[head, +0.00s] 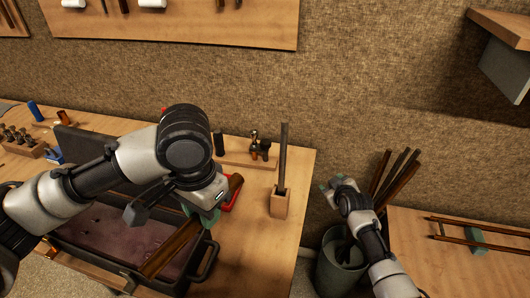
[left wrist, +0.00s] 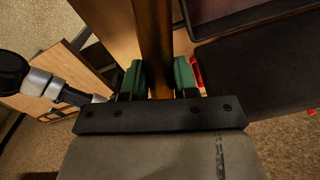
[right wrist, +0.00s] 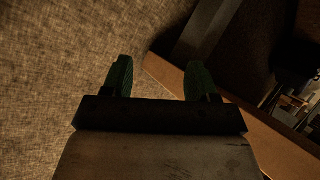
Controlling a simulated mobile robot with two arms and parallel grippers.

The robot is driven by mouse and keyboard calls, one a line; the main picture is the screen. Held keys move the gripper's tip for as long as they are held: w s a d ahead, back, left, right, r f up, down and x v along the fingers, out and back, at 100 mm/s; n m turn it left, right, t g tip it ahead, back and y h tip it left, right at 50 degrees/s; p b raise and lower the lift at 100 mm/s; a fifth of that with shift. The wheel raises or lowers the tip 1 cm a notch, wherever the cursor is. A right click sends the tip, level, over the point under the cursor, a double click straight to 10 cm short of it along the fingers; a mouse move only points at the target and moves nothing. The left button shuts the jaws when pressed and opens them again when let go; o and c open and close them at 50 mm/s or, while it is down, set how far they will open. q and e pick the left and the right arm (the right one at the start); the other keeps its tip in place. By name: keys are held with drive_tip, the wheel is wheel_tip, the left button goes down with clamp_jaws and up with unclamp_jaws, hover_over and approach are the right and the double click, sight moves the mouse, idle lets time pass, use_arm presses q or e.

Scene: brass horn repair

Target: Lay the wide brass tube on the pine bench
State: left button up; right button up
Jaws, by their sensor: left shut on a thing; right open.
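A wide brass tube (head: 173,248) slants over the right end of a dark tray, its upper end near a red item. My left gripper (head: 205,217) is shut on it. In the left wrist view the tube (left wrist: 157,45) runs between the two green fingers (left wrist: 158,78). Whether it touches the tray rim is unclear. A light wooden bench (head: 255,240) lies under the tray; a second wooden bench (head: 430,265) stands at the right. I cannot tell which is the pine bench. My right gripper (head: 338,188) is open and empty before the wall; its fingers also show in the right wrist view (right wrist: 158,80).
The dark tray (head: 207,268) has a purplish inside. A wooden block (head: 280,203) holds an upright dark bar. A bin (head: 333,268) with several rods stands between the benches. Two thin rods (head: 480,222) lie across a green block (head: 477,238) at right. The left bench's front right is bare.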

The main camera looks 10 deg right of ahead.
drive_tip(key=w+a+r+n+t+y, duration=0.1)
drive_tip(key=w+a+r+n, duration=0.15)
drive_tip(key=r, duration=0.75)
drive_tip(key=w+a+r+n+t+y, duration=0.1)
drive_tip(key=w+r, duration=0.2)
drive_tip(key=r, duration=0.7)
drive_tip(key=s+a+r+n+y, duration=0.1)
drive_tip(key=a+r+n+y, duration=0.1)
drive_tip(key=a+r, duration=0.3)
drive_tip(key=s+a+r+n+y, duration=0.1)
drive_tip(key=a+r+n+y, duration=0.15)
drive_tip(key=r, duration=0.55)
drive_tip(key=s+a+r+n+g+y, duration=0.2)
drive_tip(key=s+a+r+n+g, duration=0.1)
drive_tip(key=s+a+r+n, duration=0.25)
drive_tip(key=n+g+h, duration=0.3)
drive_tip(key=n+g, duration=0.4)
drive_tip(key=n, duration=0.3)
approach(236, 180)
drive_tip(key=shift+m, duration=0.25)
drive_tip(key=x, duration=1)
drive_tip(key=shift+w+a+f, duration=0.2)
drive_tip(key=shift+f, duration=0.1)
